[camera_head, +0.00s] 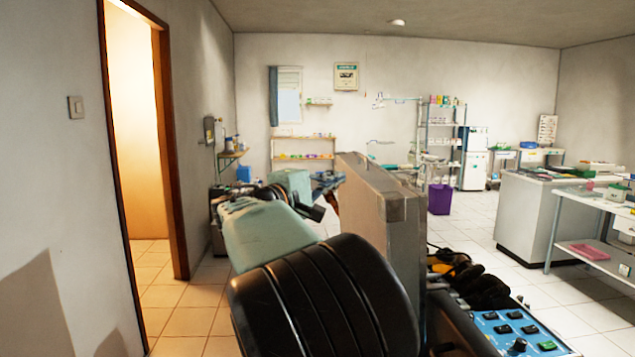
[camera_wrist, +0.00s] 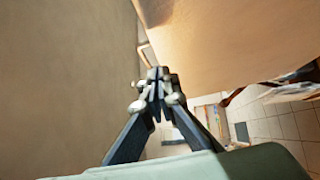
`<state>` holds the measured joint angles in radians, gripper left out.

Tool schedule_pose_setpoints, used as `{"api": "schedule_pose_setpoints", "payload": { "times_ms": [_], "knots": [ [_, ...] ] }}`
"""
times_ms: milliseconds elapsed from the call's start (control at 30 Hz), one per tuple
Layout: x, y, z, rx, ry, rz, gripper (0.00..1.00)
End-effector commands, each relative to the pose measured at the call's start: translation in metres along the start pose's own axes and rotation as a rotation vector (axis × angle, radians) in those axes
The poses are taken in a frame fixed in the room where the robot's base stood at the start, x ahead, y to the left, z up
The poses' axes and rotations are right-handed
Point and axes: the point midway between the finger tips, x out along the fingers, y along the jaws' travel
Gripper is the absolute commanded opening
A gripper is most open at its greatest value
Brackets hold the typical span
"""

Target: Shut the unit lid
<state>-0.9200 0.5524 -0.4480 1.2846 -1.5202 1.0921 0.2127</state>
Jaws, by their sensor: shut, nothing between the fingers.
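The unit lid (camera_head: 372,200) stands raised, a tan and grey panel seen nearly edge-on in the middle of the head view. The blue control panel (camera_head: 520,331) of the unit, with dark buttons, shows at its lower right. In the wrist view my gripper (camera_wrist: 158,76) is shut and empty, its fingers together. A large tan panel (camera_wrist: 235,45) fills the upper right there, and a shaded beige surface (camera_wrist: 60,80) fills the left. I cannot tell whether the fingertips touch either one. In the head view my gripper is not clearly visible; my arm reaches to the left of the lid.
Dark cables and a yellow item (camera_head: 442,268) lie beside the lid. A doorway (camera_head: 140,130) opens at left. A purple bin (camera_head: 440,199), a white cabinet (camera_head: 540,215) and shelves (camera_head: 440,125) stand further back. Tiled floor (camera_head: 470,228) is clear between them.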

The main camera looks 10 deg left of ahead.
Motion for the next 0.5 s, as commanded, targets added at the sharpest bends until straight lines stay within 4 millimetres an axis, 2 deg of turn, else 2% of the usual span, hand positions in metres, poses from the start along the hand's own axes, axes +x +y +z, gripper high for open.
{"api": "schedule_pose_setpoints", "payload": {
  "times_ms": [200, 500],
  "knots": [
    [0.014, 0.001, 0.015, 0.001, -0.001, 0.001, 0.0],
    [0.016, 0.001, 0.017, 0.001, -0.001, 0.001, 0.0]
  ]
}}
